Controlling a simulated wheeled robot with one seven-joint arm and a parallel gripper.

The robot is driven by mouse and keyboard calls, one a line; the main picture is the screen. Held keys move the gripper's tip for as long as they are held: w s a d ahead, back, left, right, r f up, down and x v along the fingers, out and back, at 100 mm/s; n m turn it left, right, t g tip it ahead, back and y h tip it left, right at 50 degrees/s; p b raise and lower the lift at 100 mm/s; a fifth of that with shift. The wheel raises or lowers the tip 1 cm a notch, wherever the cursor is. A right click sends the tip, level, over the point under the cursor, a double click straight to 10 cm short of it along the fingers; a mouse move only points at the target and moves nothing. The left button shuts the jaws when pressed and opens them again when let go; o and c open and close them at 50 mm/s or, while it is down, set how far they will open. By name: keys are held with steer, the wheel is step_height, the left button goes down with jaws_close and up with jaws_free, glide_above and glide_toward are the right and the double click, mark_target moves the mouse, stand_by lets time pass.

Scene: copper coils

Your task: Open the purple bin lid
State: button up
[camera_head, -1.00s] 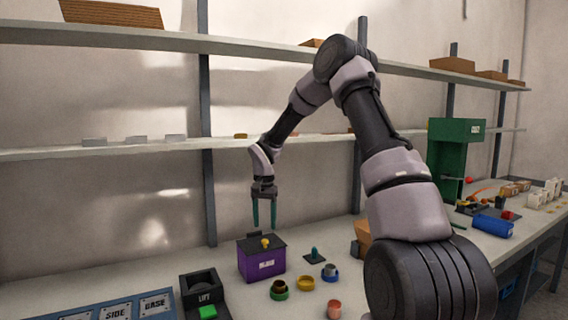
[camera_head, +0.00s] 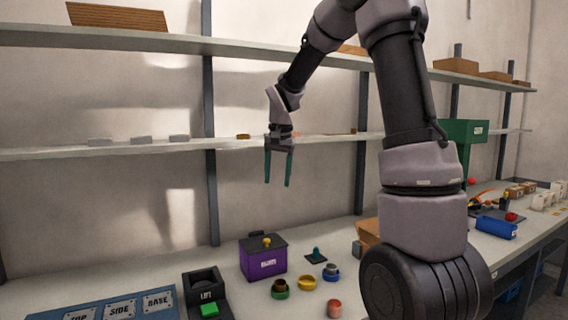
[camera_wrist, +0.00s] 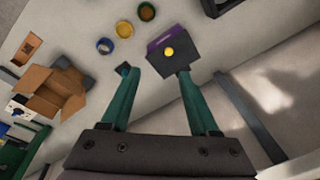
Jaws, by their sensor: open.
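The purple bin (camera_head: 262,262) stands on the bench with its dark lid (camera_head: 262,243) on top, lying flat and closed. A yellow knob (camera_head: 267,241) sits on the lid. In the wrist view the lid (camera_wrist: 153,63) and its yellow knob (camera_wrist: 169,51) are beyond the fingertips, nearer the right finger. My gripper (camera_head: 278,184) is open and empty, pointing down, well above the bin and apart from it. It also shows in the wrist view (camera_wrist: 153,72).
Colored rings and cups, including a green one (camera_head: 280,289) and a yellow one (camera_head: 307,283), lie right of the bin. A black LIFT box (camera_head: 203,287) stands left. A shelf (camera_head: 120,148) runs behind my gripper. An open cardboard box (camera_wrist: 50,90) is in the wrist view.

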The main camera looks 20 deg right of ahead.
steer(key=s+r+t, duration=0.1)
steer(key=s+r, duration=0.4)
steer(key=shift+d+y, duration=0.4)
steer(key=shift+d, duration=0.05)
steer(key=s+d+r+n+t+y, duration=0.1)
steer(key=s+r+t, duration=0.1)
steer(key=s, duration=0.8)
steer(key=s+r+n+t, duration=0.1)
steer(key=s+r+t, duration=0.15)
steer(key=s, duration=0.75)
steer(key=n+g+h, duration=0.2)
steer(key=n+g, duration=0.5)
steer(key=n, duration=0.8)
glide_above(267, 239)
step_height(267, 239, down, 21)
step_height(267, 239, down, 11)
steer(key=shift+f, duration=0.2)
